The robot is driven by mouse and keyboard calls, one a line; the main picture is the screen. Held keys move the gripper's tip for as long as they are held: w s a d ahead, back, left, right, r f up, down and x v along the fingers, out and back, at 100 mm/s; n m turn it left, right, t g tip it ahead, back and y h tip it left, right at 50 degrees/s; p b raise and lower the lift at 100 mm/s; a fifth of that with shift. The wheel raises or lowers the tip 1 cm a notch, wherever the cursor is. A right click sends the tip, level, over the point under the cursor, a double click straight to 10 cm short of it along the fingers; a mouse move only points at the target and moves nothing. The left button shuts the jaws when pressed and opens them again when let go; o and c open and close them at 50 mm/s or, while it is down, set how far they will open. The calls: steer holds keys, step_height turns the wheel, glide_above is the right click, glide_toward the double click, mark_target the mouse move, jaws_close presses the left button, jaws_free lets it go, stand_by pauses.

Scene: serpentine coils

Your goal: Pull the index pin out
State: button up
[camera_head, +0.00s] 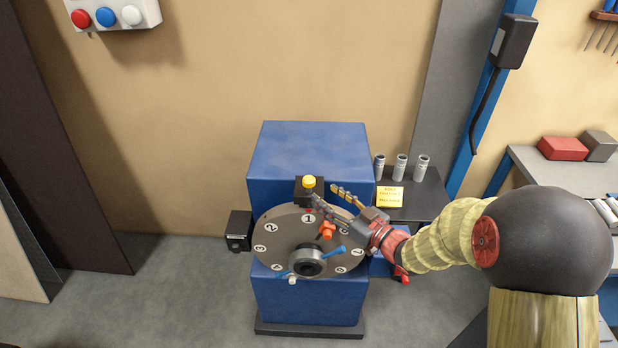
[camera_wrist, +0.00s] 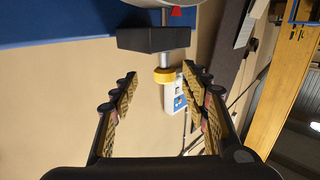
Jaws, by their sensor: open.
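The index pin has a yellow knob (camera_head: 309,182) and stands upright in a black block (camera_head: 300,193) at the top edge of the round numbered plate (camera_head: 268,256). In the wrist view the yellow knob (camera_wrist: 164,76) shows on a metal shaft (camera_wrist: 173,58) that runs into the black block (camera_wrist: 150,39). My gripper (camera_head: 324,193) is open and empty, to the right of the knob in the head view. In the wrist view my gripper (camera_wrist: 160,75) has a fingertip on each side of the knob, which appears nearer the right one. I see no clear contact.
The plate sits on a blue cabinet (camera_head: 310,150) and carries an orange knob (camera_head: 327,230) and a central hub with blue handles (camera_head: 307,262). A button box (camera_head: 115,14) hangs on the wall.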

mark_target(313, 184)
steer(key=shift+s+a+r+y, duration=0.2)
steer(key=shift+a+r+y, duration=0.1)
steer(key=shift+r, duration=0.3)
steer(key=shift+w+a+r, duration=0.1)
steer(key=shift+r, duration=0.1)
steer(key=x, duration=0.7)
steer(key=shift+w+a+b, duration=0.1)
steer(key=shift+w+b, duration=0.1)
steer(key=shift+b, duration=0.1)
steer(key=shift+c, duration=0.8)
jaws_close()
